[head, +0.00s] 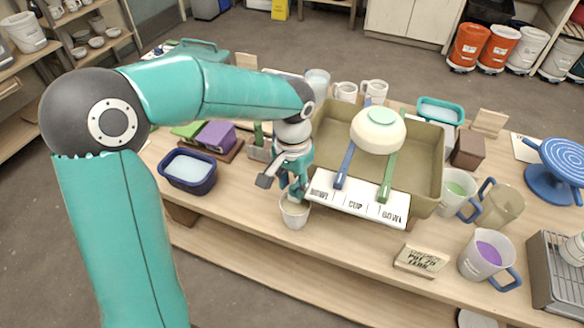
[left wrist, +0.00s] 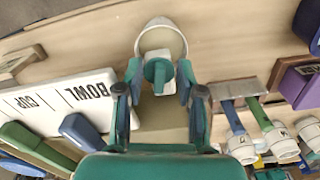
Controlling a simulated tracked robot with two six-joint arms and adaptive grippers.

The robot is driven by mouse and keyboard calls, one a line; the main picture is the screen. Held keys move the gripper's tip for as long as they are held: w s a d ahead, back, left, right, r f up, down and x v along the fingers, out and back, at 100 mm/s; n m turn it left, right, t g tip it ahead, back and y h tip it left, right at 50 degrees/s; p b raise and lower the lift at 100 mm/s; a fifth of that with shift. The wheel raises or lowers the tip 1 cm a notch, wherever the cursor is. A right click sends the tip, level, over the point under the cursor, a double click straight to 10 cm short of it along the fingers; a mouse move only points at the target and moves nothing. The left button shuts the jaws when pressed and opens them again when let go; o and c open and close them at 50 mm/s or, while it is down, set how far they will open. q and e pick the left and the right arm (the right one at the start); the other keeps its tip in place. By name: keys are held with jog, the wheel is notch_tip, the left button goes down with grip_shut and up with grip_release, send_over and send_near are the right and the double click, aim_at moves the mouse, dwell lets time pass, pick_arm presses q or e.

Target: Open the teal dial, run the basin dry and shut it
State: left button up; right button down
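The olive-tan basin (head: 425,160) stands on the table behind a white board (head: 358,198) marked BOWL, CUP, BOWL. The teal dial (left wrist: 158,75) shows in the left wrist view, in front of a pale block; in the head view my gripper mostly hides it. My left gripper (left wrist: 158,88) is open, with one finger on each side of the dial and small gaps visible. A pale cup-like pail (head: 295,213) stands just below the gripper; it also shows in the left wrist view (left wrist: 165,27). I cannot tell how far the dial is turned. My right gripper is out of view.
A pale upturned bowl (head: 378,132) and blue (head: 345,166) and green (head: 388,178) handles rest over the basin. A navy tub (head: 189,172) stands left. Mugs, including one with purple liquid (head: 487,254), and a blue wheel stand (head: 556,172) stand right. The front table edge is near.

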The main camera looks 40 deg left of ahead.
aim_at(293, 189)
pick_arm(q)
notch_tip(293, 189, up, 12)
jog(key=shift+f, duration=0.25)
dwell(0.9)
